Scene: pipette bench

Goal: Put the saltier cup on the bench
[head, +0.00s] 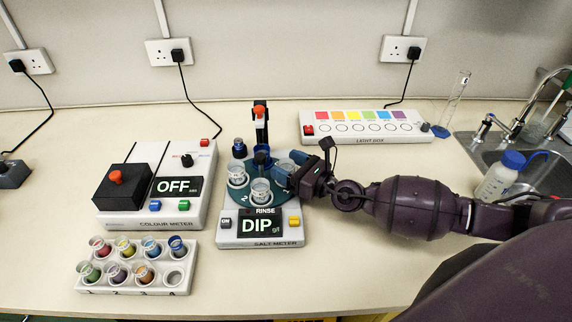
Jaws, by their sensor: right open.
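The salt meter (290,235) stands mid-bench, its display reading "DIP" below the word "RINSE". On its dark teal round carrier (231,197) are a clear cup (237,176) at the left and another clear cup (260,191) at the front. A third clear, bluish vessel (284,167) shows at the right beside my gripper. I cannot tell from the picture which cup is saltier. My right gripper (292,179) reaches in from the right, open, at the carrier's right edge. It hides part of the carrier; contact with the vessel is unclear. My left gripper is not in view.
The colour meter (200,205), reading "OFF", and a rack of coloured cups (108,288) stand left. The light box (365,137) lies behind, near a glass cylinder (455,100). A wash bottle (499,180) stands by the sink (555,155). Bare bench (350,265) lies right of the salt meter.

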